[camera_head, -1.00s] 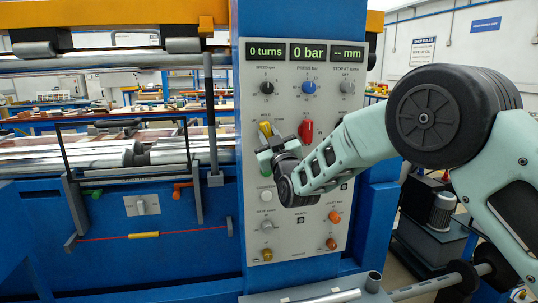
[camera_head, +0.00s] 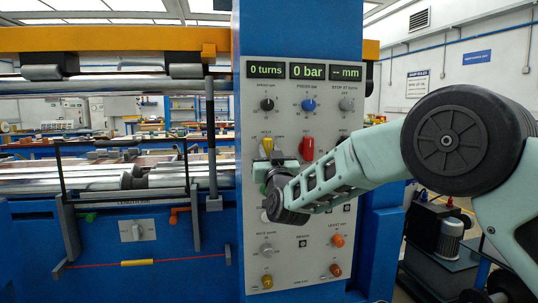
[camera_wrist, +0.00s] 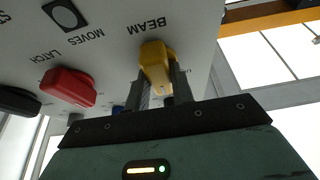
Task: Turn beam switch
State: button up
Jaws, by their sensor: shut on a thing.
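The beam switch is a yellow knob (camera_head: 267,144) on the grey control panel (camera_head: 325,205), left of a red knob. In the wrist view the same yellow knob (camera_wrist: 156,62) sits under the printed word BEAM. My gripper (camera_wrist: 161,88) is shut on it, with one dark finger on each side. In the head view my gripper (camera_head: 266,156) reaches the knob from below right, and my wrist hides part of the panel beneath. The knob's exact angle is hard to tell.
The red LATCH knob (camera_wrist: 68,86) is close beside the gripper, with a black knob (camera_wrist: 18,102) beyond it. A blue knob (camera_head: 308,104) is above. Orange knobs (camera_head: 337,240) are lower on the panel. The winder's rollers (camera_head: 90,186) lie to the left.

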jog(key=o, duration=1)
jog(key=shift+s, duration=0.1)
jog(key=b+v, duration=0.3)
jog(key=v, duration=1.4)
jog(key=shift+s+d+b, duration=0.1)
jog(key=shift+s+b, duration=0.05)
jog(key=shift+b, duration=0.15)
